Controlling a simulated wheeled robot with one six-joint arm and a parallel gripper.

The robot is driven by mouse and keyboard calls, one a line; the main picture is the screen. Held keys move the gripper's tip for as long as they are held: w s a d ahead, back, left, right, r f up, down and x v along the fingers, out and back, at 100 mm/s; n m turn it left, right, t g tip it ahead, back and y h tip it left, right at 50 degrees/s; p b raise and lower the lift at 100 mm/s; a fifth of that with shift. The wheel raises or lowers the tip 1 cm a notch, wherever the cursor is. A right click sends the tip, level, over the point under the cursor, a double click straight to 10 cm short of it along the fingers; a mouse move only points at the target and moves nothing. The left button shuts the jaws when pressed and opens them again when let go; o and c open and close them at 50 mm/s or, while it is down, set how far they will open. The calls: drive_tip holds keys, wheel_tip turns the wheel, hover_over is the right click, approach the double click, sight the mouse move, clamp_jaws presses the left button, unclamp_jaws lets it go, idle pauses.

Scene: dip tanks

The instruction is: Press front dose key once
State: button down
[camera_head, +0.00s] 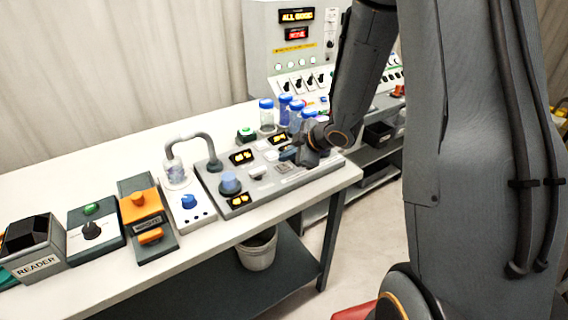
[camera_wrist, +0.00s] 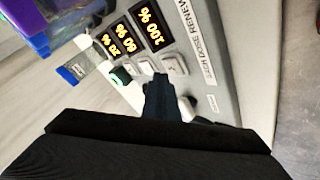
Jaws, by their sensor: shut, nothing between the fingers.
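The grey dosing panel (camera_head: 222,209) lies on the bench in the head view, with several lit displays and small pale keys. In the head view my gripper (camera_head: 290,155) is over the panel's right part.
Blue-capped bottles (camera_head: 266,112) stand behind the panel. A blue-knobbed unit (camera_head: 189,203), an orange and grey unit (camera_head: 150,237) and a reader box (camera_head: 36,250) line the bench to the left. A tall control cabinet (camera_head: 262,50) stands behind. A bucket (camera_head: 257,254) is beneath.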

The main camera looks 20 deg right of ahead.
idle(0.3)
wheel_tip(320, 180, up, 5)
drive_tip(key=p, duration=0.5)
drive_tip(key=shift+r, duration=0.1)
idle(0.6)
drive_tip(key=shift+d+m+h, duration=0.2)
drive_tip(key=shift+m+h, duration=0.1)
drive_tip(key=s+d+m+h+b, duration=0.2)
drive_tip(key=m, duration=0.1)
drive_tip(key=m+g+h+b, duration=0.2)
drive_tip(key=m, duration=0.3)
approach(288, 167)
drive_tip(key=s+d+r, duration=0.2)
drive_tip(key=s+d, duration=0.1)
drive_tip(key=s, duration=0.1)
drive_tip(key=s+a+m+g+b, duration=0.1)
drive_tip(key=s+a+m+g, duration=0.1)
drive_tip(key=s, duration=0.5)
drive_tip(key=s+a+f+m+g+b, duration=0.1)
drive_tip(key=s+a+m+g, duration=0.1)
drive_tip(key=s+m, duration=0.2)
drive_tip(key=s, duration=0.3)
drive_tip(key=shift+s+g, duration=0.3)
drive_tip(key=shift+s, duration=0.1)
